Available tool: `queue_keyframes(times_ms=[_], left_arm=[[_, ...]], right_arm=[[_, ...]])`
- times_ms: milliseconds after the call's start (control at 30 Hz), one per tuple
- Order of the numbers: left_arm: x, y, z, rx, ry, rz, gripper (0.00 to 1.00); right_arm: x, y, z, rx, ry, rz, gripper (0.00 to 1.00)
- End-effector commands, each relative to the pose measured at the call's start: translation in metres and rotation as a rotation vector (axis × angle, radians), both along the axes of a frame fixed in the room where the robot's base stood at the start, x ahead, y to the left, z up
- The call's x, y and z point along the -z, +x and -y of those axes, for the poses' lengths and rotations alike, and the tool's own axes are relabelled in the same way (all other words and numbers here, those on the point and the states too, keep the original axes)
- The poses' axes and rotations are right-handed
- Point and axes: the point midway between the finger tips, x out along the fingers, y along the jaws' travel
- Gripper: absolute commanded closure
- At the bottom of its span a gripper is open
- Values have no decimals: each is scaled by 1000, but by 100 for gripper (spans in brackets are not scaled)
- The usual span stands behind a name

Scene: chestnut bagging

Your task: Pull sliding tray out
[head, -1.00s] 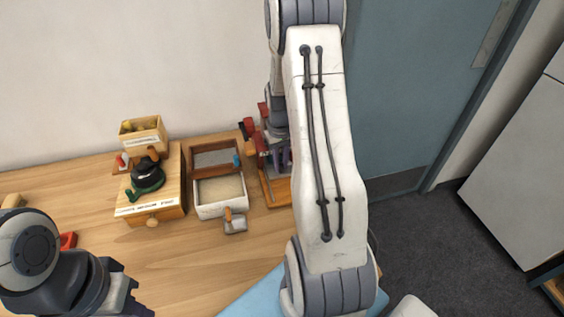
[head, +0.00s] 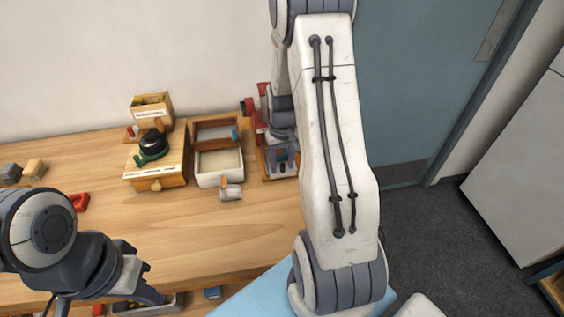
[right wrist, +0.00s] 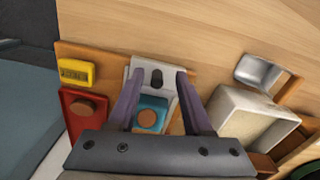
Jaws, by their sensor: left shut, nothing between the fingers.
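A pale grey sliding tray (right wrist: 142,70) with a black knob (right wrist: 157,78) lies on a wooden board in the right wrist view. Behind it is a teal block (right wrist: 152,114) with an orange round button. My right gripper (right wrist: 159,74) is open, its purple fingers on either side of the knob; I cannot tell whether they touch it. In the head view my right gripper (head: 281,160) is over the board (head: 265,174), small and partly covered by my arm. My left gripper (head: 149,281) is shut and empty at the lower left, away from the tray.
A red block (right wrist: 85,112) and a yellow block (right wrist: 76,72) stand beside the tray. A white-walled bin (head: 206,180) with a metal scoop (head: 231,191) stands left of the board.

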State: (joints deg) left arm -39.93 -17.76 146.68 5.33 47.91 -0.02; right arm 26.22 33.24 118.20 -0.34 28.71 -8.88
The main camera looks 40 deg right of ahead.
Motion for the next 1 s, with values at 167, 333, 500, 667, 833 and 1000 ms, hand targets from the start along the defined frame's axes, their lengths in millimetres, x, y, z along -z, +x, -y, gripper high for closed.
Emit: queue_keyframes(times_ms=[167, 333, 500, 667, 833, 1000], left_arm=[[0, 0, 0, 0, 0, 0, 100], [1, 0, 0, 0, 0, 0, 100], [4, 0, 0, 0, 0, 0, 100], [7, 0, 0, 0, 0, 0, 100], [8, 0, 0, 0, 0, 0, 100], [9, 0, 0, 0, 0, 0, 100]], right_arm=[[0, 0, 2, 1, -2, 2, 50], [-6, 1, 1, 0, -2, 4, 50], [-34, 2, 1, -1, -5, 9, 50], [-67, 2, 1, -1, -5, 8, 50], [-92, 1, 0, -1, -3, 5, 50], [-103, 1, 0, -1, -2, 2, 50]])
